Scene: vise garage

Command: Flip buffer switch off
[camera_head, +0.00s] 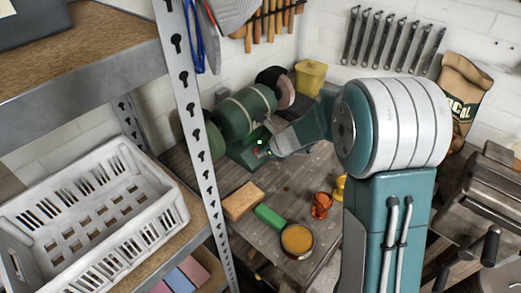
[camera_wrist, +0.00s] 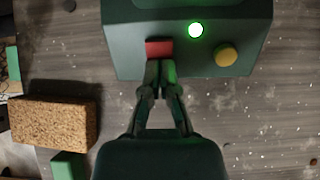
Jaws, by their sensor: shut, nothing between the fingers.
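The green bench buffer (camera_head: 242,116) stands on the wooden workbench, with its base (camera_head: 246,150) facing my arm. In the wrist view, the buffer's base (camera_wrist: 120,45) fills the top of the picture. It carries a red switch (camera_wrist: 159,48), a lit green light (camera_wrist: 195,30) and a yellow round knob (camera_wrist: 226,54). My gripper (camera_wrist: 160,66) is shut and empty, with its fingertips at the lower edge of the red switch. I cannot tell if they touch it.
A tan block (camera_head: 242,201) lies on the workbench (camera_head: 215,183). A yellow bin (camera_head: 310,77) stands behind. A white crate (camera_head: 90,215) sits on the left shelf, beside a metal post (camera_head: 190,110). A vise (camera_head: 490,200) is at right.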

